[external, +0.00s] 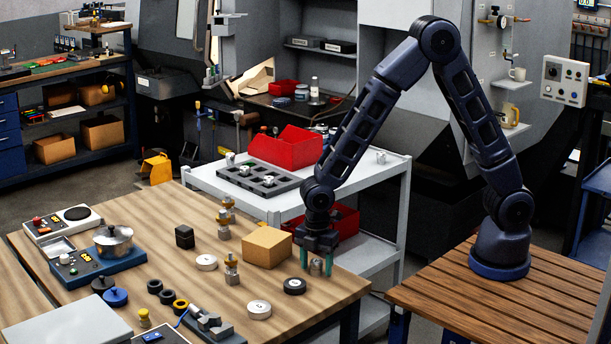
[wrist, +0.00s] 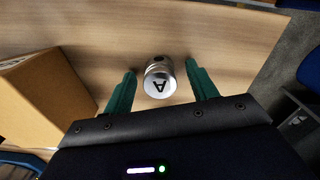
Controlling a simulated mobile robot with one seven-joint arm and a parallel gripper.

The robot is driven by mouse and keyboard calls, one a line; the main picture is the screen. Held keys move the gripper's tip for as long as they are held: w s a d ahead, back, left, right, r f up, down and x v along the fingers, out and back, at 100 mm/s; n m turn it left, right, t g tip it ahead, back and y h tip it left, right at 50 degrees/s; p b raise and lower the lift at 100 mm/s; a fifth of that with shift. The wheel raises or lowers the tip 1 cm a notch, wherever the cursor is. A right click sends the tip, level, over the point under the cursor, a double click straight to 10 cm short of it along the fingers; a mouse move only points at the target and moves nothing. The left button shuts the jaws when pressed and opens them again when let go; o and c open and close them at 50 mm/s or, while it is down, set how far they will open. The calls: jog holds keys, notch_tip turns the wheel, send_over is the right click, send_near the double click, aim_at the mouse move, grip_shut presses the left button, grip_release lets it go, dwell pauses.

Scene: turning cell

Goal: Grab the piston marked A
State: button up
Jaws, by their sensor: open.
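The piston marked A (wrist: 158,82) is a short silver cylinder with a black letter A on its end face. In the wrist view it stands between the two green fingers of my gripper (wrist: 160,70), with a gap visible on each side. My gripper is open and the fingers reach down on both sides of the piston. In the external view my gripper (external: 316,264) is low over the right part of the wooden table, and its fingers largely hide the piston.
A cardboard box (external: 267,247) stands close to the left of my gripper. The wooden table's (external: 345,290) right edge is close. A white cart (external: 390,172) with a red bin (external: 284,147) stands behind.

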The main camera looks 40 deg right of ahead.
jog(key=shift+f, duration=0.1)
jog(key=shift+c, duration=0.5)
jog(key=c, duration=1)
